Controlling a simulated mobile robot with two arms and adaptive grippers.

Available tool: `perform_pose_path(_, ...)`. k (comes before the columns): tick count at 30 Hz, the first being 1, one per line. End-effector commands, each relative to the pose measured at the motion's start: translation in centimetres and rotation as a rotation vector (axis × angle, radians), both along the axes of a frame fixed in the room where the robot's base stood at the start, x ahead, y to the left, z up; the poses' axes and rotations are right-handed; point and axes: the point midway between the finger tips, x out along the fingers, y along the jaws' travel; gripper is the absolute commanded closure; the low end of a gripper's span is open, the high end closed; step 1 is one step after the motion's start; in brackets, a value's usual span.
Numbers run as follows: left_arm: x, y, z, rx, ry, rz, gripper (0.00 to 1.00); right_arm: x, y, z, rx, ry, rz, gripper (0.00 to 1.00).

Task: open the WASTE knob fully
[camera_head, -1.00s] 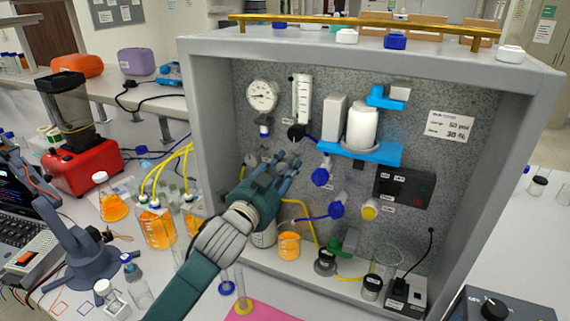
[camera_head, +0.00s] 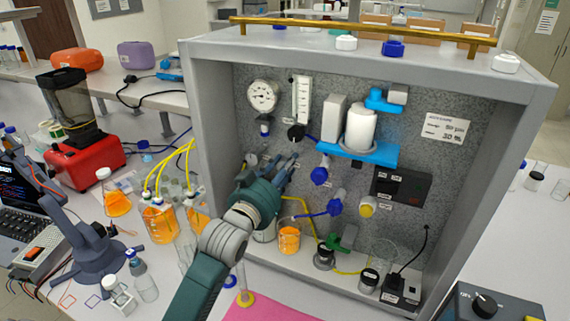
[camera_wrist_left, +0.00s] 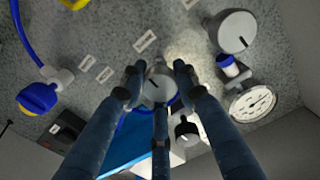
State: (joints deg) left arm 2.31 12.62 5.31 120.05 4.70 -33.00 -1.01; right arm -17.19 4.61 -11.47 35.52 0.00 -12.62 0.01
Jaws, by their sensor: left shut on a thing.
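My left gripper (camera_head: 285,162) reaches the grey speckled panel (camera_head: 285,85) inside the rig. In the left wrist view its fingers (camera_wrist_left: 158,80) close around a round grey knob (camera_wrist_left: 158,89) with a dark pointer line and a blue rim below it. In the head view the hand hides this knob. The panel labels are too small to read, so I cannot confirm from lettering that this is the WASTE knob. My right gripper is not in view.
A pressure gauge (camera_head: 263,96), a black knob (camera_head: 296,132), a blue shelf (camera_head: 357,152), blue knobs (camera_head: 320,176) and a yellow knob (camera_head: 367,210) surround the hand. A beaker of orange liquid (camera_head: 289,238) stands below. Bottles with yellow tubes (camera_head: 160,221) stand left of the rig.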

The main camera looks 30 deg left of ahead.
Motion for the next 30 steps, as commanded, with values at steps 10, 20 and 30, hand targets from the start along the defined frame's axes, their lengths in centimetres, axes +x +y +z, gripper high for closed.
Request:
perform_pose_path(10, -0.01, -0.02, -0.43, -0.025, 0.008, 0.0, 0.96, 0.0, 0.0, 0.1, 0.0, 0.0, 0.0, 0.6)
perform_pose_path(20, -0.01, -0.03, -0.41, -0.024, 0.007, -0.001, 0.5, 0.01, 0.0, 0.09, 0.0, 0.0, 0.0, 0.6)
perform_pose_path(30, -0.45, -0.06, -0.24, -0.023, 0.003, 0.0, 0.5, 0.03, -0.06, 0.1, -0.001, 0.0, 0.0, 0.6)
